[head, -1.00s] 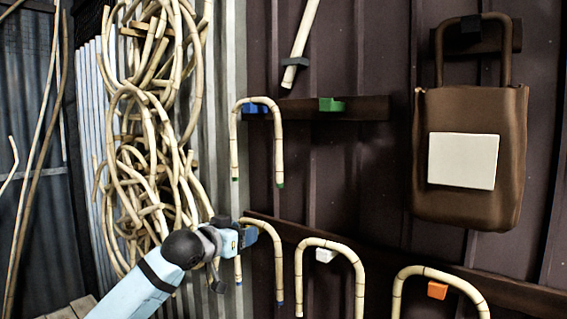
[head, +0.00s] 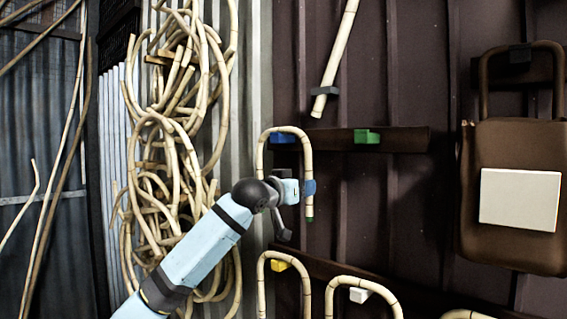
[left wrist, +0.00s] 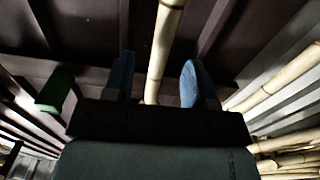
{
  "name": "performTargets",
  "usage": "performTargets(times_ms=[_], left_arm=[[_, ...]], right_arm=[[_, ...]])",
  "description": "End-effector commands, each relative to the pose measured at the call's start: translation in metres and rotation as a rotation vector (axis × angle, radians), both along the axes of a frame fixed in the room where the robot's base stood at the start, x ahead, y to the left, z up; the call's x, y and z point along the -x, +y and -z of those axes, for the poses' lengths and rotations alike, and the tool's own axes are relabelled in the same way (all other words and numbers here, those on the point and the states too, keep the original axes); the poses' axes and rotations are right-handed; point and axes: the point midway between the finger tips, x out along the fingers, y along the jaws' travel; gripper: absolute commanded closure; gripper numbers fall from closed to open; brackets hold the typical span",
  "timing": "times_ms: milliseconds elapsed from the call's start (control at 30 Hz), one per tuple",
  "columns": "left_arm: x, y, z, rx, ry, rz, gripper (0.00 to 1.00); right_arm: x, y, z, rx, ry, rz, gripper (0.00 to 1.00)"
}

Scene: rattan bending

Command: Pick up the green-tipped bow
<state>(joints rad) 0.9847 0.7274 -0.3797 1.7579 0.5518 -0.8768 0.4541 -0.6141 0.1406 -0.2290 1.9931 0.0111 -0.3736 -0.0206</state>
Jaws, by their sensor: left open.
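The green-tipped bow (head: 286,130) is an upside-down U of pale rattan, hanging from a blue peg (head: 283,138) on the upper rail. A green tip (head: 309,219) shows at its right leg; the left leg's lower end is hidden behind my arm. My left gripper (head: 308,187) is at the right leg, low down. In the left wrist view, its two blue fingers (left wrist: 157,78) are apart, with a rattan length (left wrist: 162,45), apparently that leg, between them. Contact cannot be told. My right gripper is not in view.
An empty green peg (head: 367,136) is on the same rail. Below hang other bows, near a yellow peg (head: 279,265) and a white peg (head: 360,294). Coiled rattan (head: 165,130) hangs at left. A brown bag (head: 515,250) hangs at right.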

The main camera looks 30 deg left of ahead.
Motion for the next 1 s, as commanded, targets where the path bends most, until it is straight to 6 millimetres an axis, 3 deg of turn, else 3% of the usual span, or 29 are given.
performTargets(times_ms=[233, 500, 800, 833, 1000], left_arm=[[-0.019, -0.003, 0.001, -0.001, 0.001, 0.000, 0.49], [-0.056, -0.008, 0.006, -0.001, 0.000, -0.001, 0.49], [-0.063, -0.009, 0.009, -0.002, -0.001, 0.000, 0.49], [-0.063, -0.009, 0.009, -0.002, -0.001, 0.000, 0.51], [-0.063, -0.009, 0.009, -0.002, -0.001, 0.000, 0.90]], right_arm=[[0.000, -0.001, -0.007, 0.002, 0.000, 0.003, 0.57], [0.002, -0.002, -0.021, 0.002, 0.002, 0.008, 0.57], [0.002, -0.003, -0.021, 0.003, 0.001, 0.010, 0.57], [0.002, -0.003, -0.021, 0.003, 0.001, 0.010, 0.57], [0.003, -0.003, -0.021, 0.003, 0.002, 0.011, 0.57]])
